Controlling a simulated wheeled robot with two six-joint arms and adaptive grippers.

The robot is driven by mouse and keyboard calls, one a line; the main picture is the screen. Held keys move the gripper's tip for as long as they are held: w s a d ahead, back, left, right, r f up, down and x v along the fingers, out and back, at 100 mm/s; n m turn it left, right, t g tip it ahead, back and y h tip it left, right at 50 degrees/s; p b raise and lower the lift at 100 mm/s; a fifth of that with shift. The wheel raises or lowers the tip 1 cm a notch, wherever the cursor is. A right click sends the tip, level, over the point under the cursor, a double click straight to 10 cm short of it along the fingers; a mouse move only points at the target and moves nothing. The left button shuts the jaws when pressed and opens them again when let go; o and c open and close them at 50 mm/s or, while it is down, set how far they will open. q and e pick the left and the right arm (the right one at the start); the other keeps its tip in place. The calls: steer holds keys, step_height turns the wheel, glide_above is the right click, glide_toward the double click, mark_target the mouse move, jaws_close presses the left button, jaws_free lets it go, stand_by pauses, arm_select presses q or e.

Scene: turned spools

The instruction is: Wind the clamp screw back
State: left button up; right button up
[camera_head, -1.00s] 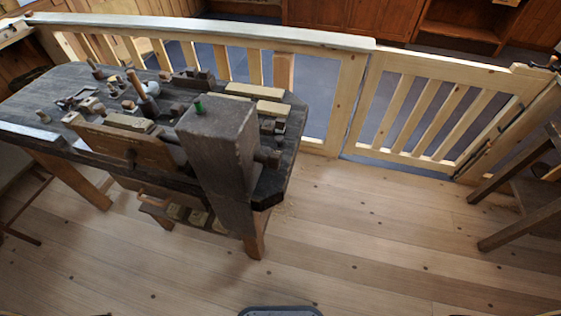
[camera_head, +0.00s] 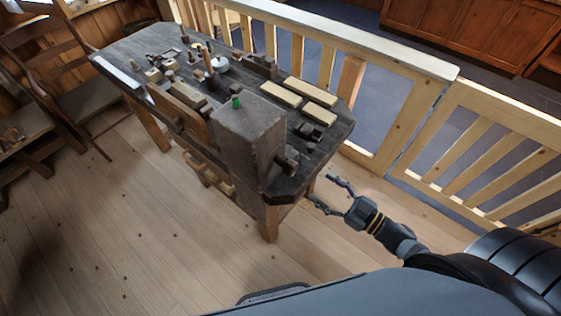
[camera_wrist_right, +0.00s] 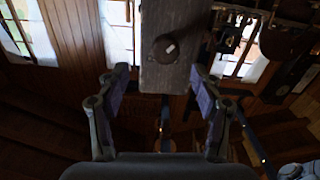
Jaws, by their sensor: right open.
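A dark wooden bench (camera_head: 330,140) bears a tall grey upright block (camera_head: 248,140) with a small green piece on top. A dark round-ended screw (camera_head: 290,163) juts from the block's right side. In the right wrist view a block (camera_wrist_right: 180,75) stands beyond my fingers, with a dark round end (camera_wrist_right: 165,48) on its face, probably the same screw. My right gripper (camera_head: 325,192) is open and empty, off the bench's right end, apart from the screw and lower in the picture. My left gripper is not in view.
Pale bars (camera_head: 320,113) and small tools lie on the bench top. A wooden railing (camera_head: 340,50) runs behind it and a slatted gate (camera_head: 490,150) stands right. A chair (camera_head: 75,75) is at left. The plank floor (camera_head: 130,230) in front is clear.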

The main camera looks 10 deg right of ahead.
mark_target(295, 170)
steer(key=x, duration=0.3)
steer(key=p+x, duration=0.1)
steer(key=x, duration=0.3)
steer(key=r+x, duration=0.1)
steer(key=x, duration=0.2)
steer(key=shift+s+a, duration=0.15)
steer(key=shift+a, duration=0.3)
steer(key=shift+w+a, duration=0.25)
steer(key=shift+w, duration=0.05)
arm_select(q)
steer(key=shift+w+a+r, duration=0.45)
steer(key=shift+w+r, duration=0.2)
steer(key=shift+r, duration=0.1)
arm_select(e)
steer(key=shift+f, duration=0.1)
steer(key=c, duration=1.2)
steer(key=shift+o, duration=0.2)
steer(key=shift+n, duration=0.4)
